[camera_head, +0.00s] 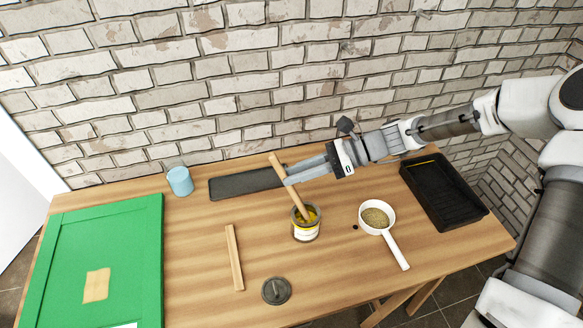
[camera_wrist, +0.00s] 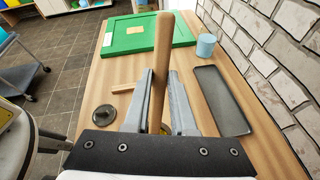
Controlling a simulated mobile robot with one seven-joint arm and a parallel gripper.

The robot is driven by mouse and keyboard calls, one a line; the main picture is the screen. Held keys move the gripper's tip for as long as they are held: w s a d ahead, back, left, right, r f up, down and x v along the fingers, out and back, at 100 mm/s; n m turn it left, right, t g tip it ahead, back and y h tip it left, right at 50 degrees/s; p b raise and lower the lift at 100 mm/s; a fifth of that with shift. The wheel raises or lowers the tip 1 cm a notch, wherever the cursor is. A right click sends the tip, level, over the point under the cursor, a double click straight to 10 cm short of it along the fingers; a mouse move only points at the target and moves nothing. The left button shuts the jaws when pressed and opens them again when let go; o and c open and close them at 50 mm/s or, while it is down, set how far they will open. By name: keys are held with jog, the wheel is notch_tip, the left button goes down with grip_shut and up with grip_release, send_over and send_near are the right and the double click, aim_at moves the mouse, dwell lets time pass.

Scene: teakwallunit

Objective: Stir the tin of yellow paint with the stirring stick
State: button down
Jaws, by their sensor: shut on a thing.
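The stirring stick (camera_head: 284,181) is a light wooden rod, held tilted, with its lower end inside the paint tin. The tin of yellow paint (camera_head: 305,231) stands open on the wooden table, with yellow paint at its top. My gripper (camera_head: 288,175) is shut on the upper part of the stick, above and slightly left of the tin. In the wrist view, the stick (camera_wrist: 161,70) stands between my two fingers (camera_wrist: 160,98). The stick's lower end is hidden in the tin in the head view.
A round dark lid (camera_head: 276,290) and a wooden strip (camera_head: 234,257) lie left of the tin. A white pan of grains (camera_head: 364,217) is to the right, with a black tray (camera_head: 442,191) beyond it. A blue cup (camera_head: 180,181), dark flat tray (camera_head: 246,183) and green panel (camera_head: 124,231) lie left.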

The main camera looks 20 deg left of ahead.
aim_at(296, 191)
jog(key=shift+d+f+b, duration=0.25)
jog(key=shift+d+f, duration=0.05)
jog(key=shift+f, duration=0.45)
jog(key=shift+d+f+b, duration=0.25)
jog(key=shift+d+f, duration=0.1)
jog(key=shift+f, duration=0.35)
jog(key=shift+d+f+b, duration=0.25)
jog(key=shift+d+f, duration=0.05)
jog(key=shift+f, duration=0.45)
jog(key=shift+s+r+p, duration=0.1)
jog(key=shift+p, duration=0.2)
